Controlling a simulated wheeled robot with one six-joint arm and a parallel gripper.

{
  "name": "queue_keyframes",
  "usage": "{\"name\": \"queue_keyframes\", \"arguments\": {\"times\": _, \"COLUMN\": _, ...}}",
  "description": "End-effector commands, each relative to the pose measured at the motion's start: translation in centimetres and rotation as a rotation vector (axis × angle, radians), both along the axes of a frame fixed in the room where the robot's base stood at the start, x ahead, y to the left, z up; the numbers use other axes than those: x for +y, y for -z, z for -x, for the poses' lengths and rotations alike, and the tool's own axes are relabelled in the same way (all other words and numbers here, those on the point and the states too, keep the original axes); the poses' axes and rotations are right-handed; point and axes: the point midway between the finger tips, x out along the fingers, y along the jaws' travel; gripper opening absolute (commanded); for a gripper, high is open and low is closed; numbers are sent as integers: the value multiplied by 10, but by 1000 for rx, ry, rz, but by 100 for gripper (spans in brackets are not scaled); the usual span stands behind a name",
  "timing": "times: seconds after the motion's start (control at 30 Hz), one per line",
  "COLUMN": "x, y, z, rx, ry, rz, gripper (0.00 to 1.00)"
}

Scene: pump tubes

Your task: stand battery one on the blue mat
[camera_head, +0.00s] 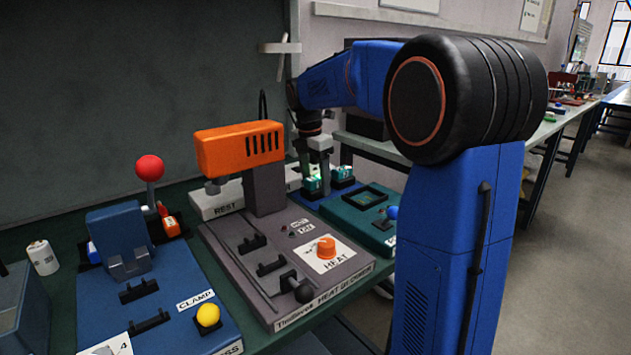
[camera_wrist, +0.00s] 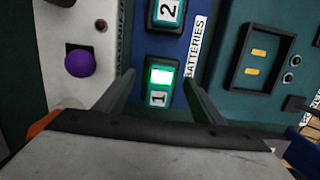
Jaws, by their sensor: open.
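Battery one (camera_wrist: 158,97) is a dark green block with a lit green panel and a white "1" label. It sits between the spread fingers of my gripper (camera_wrist: 158,77) in the wrist view, with a gap on each side. In the head view, my gripper (camera_head: 316,172) points down at the left green battery, partly hiding it. Battery two (camera_wrist: 168,12), labelled "2", is just beyond it. Both batteries are on a blue surface (camera_wrist: 143,48) beside a "BATTERIES" label. I cannot tell whether this surface is the blue mat.
A teal unit with a black frame (camera_head: 362,197) stands right of the batteries. A grey heat unit with an orange head (camera_head: 240,147) stands left. A purple knob (camera_wrist: 79,63) is on the pale panel left of my gripper. A blue clamp unit (camera_head: 160,300) is farther left.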

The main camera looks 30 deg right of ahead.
Motion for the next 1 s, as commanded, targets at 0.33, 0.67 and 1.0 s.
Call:
{"name": "queue_keyframes", "arguments": {"times": 0.33, "x": 4, "y": -37, "z": 0, "rx": -4, "ry": 0, "rz": 0, "gripper": 62}}
{"name": "queue_keyframes", "arguments": {"times": 0.67, "x": 11, "y": -97, "z": 2, "rx": -3, "ry": 0, "rz": 0, "gripper": 62}}
{"name": "queue_keyframes", "arguments": {"times": 1.0, "x": 14, "y": -121, "z": 3, "rx": 0, "ry": 0, "rz": 0, "gripper": 62}}
